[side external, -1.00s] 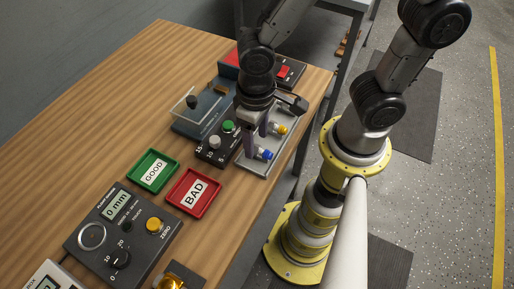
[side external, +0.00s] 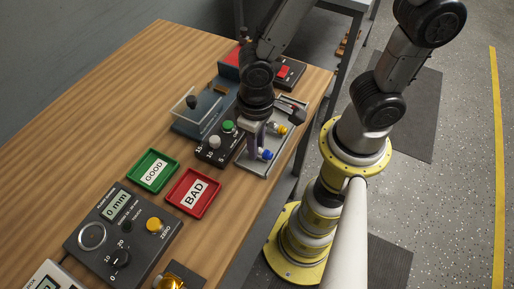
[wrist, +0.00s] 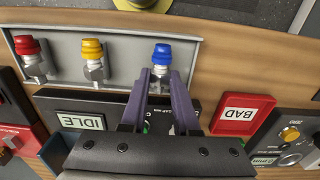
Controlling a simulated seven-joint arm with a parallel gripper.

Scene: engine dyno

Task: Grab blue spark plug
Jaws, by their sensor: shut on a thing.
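The blue spark plug (wrist: 162,53) has a blue cap and a metal body. It is at the right end of the grey tray (wrist: 120,37) in the wrist view, and at the tray's near end in the side view (side external: 265,153). My gripper (wrist: 163,78) is shut on the blue spark plug, with its two purple fingers on either side of the metal body. The fingers hide the plug's lower part. In the side view my gripper (side external: 256,150) reaches down at the tray, beside the blue cap.
A red BAD tray (side external: 194,192), a green GOOD tray (side external: 153,170) and a black knob box (side external: 205,153) are nearby. Bare wood lies left of the trays.

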